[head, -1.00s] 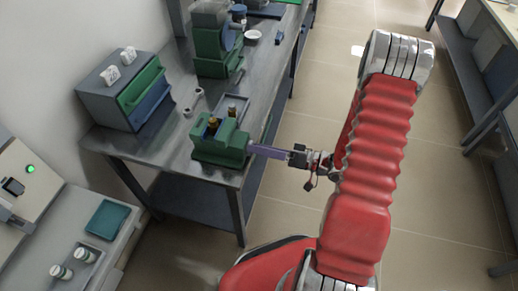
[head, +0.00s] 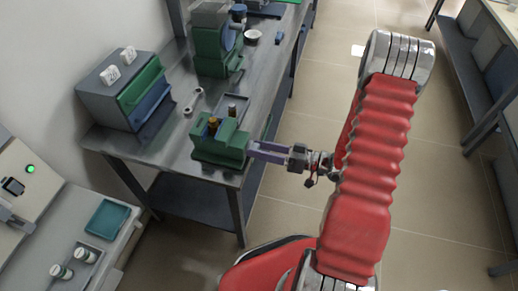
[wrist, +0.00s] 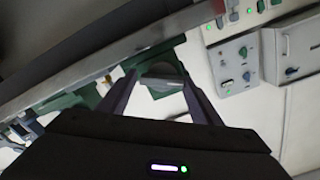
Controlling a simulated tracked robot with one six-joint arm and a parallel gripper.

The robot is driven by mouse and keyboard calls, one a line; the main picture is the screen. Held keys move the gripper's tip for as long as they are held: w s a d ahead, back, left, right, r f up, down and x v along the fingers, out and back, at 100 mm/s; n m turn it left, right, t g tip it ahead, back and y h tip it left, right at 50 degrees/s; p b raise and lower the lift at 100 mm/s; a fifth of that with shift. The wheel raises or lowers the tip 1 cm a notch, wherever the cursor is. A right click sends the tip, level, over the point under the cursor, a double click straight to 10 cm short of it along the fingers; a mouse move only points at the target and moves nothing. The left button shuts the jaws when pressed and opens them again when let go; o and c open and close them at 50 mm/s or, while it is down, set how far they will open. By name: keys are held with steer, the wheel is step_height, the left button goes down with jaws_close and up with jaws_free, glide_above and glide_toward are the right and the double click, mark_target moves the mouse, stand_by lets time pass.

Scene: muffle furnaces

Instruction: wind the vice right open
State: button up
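The green vice (head: 220,148) stands at the near end of the steel bench in the head view, with a brass-coloured piece (head: 212,126) on its top. My gripper (head: 253,150) points at the vice's right end. Its two purple fingers are apart. The jaw gap is hard to make out.
A spanner (head: 194,101) and a small grey tray (head: 236,104) lie behind the vice. A grey cabinet with green and blue drawers (head: 140,92) stands left. A green machine (head: 217,50) stands further back.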

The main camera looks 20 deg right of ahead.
steer(key=o, duration=0.4)
steer(key=v, duration=1.3)
steer(key=shift+s+d, duration=0.25)
steer(key=shift+d, duration=0.05)
stand_by(0.4)
